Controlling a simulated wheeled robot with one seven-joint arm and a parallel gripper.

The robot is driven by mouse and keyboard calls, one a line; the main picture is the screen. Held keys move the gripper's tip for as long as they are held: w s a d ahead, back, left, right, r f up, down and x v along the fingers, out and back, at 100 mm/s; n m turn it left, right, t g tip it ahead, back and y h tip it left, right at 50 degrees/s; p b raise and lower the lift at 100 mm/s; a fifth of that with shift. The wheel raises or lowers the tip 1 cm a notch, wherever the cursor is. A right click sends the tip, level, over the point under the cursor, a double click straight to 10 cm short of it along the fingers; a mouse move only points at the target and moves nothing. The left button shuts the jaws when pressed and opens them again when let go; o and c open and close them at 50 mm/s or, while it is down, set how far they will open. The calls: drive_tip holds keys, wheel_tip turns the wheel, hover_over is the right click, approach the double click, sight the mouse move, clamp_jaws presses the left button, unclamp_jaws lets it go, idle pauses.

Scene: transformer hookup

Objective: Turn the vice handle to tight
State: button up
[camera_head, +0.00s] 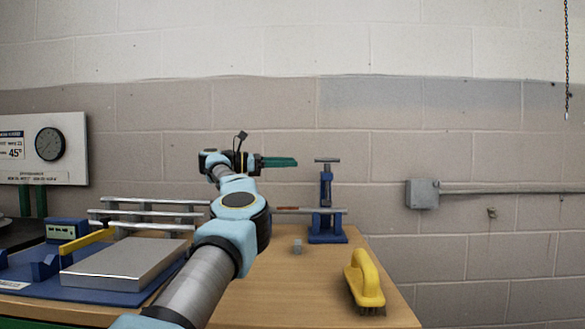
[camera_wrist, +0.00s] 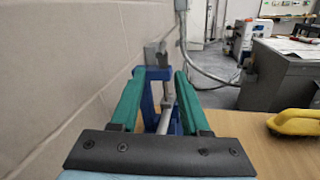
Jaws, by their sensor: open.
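The blue vice (camera_head: 327,222) stands upright near the back right of the wooden table. Its grey T-shaped handle (camera_head: 327,160) is at the top. In the wrist view the handle (camera_wrist: 155,54) shows just beyond the fingertips, with the blue vice frame (camera_wrist: 148,100) and silver screw below. My gripper (camera_head: 296,162) has green fingers pointing right, at about handle height and left of it in the head view. In the wrist view my gripper (camera_wrist: 159,73) is open, with nothing held between the fingers. The handle appears apart from the fingers.
A bar (camera_head: 310,211) runs level at the vice. A yellow-handled brush (camera_head: 366,278) lies at front right, and a small grey block (camera_head: 297,246) is left of the vice. A metal slab (camera_head: 125,262) and rails (camera_head: 150,208) are on the left. The wall is close behind.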

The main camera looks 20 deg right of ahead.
drive_tip(key=shift+a, duration=0.45)
drive_tip(key=shift+f+b, duration=0.1)
drive_tip(key=shift+b, duration=0.55)
drive_tip(key=shift+w+a, duration=0.1)
drive_tip(key=w+a+b, duration=0.2)
drive_tip(key=a+b, duration=0.2)
drive_tip(key=a, duration=0.6)
drive_tip(key=shift+a, duration=0.2)
drive_tip(key=shift+c, duration=0.4)
